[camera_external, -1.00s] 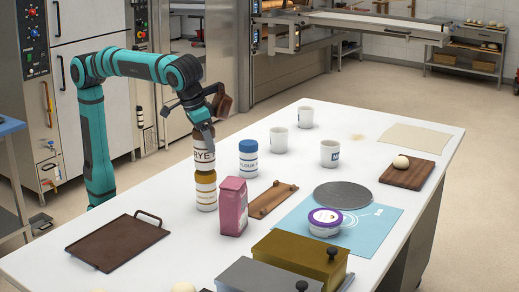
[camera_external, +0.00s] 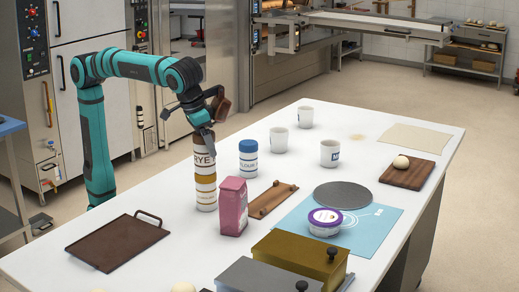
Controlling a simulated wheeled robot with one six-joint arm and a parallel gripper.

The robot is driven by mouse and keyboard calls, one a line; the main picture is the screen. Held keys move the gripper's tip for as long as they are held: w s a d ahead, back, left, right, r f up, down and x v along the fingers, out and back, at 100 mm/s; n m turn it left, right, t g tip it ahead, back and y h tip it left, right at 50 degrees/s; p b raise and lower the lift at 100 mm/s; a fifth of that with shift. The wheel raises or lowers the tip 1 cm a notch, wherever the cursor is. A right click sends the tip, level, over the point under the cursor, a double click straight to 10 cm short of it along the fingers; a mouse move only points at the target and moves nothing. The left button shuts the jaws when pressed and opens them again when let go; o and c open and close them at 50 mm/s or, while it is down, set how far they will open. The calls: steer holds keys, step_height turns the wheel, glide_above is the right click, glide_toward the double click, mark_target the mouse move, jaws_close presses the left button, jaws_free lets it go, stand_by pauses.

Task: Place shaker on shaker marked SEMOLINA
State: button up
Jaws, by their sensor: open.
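A white shaker with RYE on its label (camera_external: 204,160) stands upright on top of another shaker with a mustard band and a pale label (camera_external: 206,197). The lower shaker's label is too small to read, so I cannot tell if it says SEMOLINA. My gripper (camera_external: 206,132) is open around or just above the top of the RYE shaker, pointing down; the fingers hide its lid. A third shaker, with a blue lid and FLOUR on its label (camera_external: 248,161), stands to the right, apart from the stack.
A pink bag (camera_external: 232,207) stands close in front of the stack, with a wooden board (camera_external: 272,200) to its right. White mugs (camera_external: 279,140) stand behind. A brown tray (camera_external: 117,242) lies at the front left. The tabletop left of the stack is clear.

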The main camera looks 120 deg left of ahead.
steer(key=v, duration=1.1)
steer(key=shift+d+r, duration=0.15)
steer(key=shift+r, duration=0.2)
steer(key=shift+s, duration=0.1)
steer(key=s+a+f+m+t, duration=0.2)
steer(key=s+t, duration=0.3)
steer(key=s, duration=0.3)
steer(key=s+a+f+m+t+h, duration=0.1)
steer(key=s+a+f+m+t, duration=0.1)
steer(key=s+m+t, duration=0.3)
steer(key=s+a+f+m+t+h, duration=0.1)
steer(key=s+a+f+m+t, duration=0.2)
steer(key=s, duration=0.7)
steer(key=f+t, duration=0.1)
steer(key=t, duration=0.1)
steer(key=shift+s+f+m+t, duration=0.3)
steer(key=shift+s+f+m, duration=0.05)
steer(key=shift+s+m, duration=0.05)
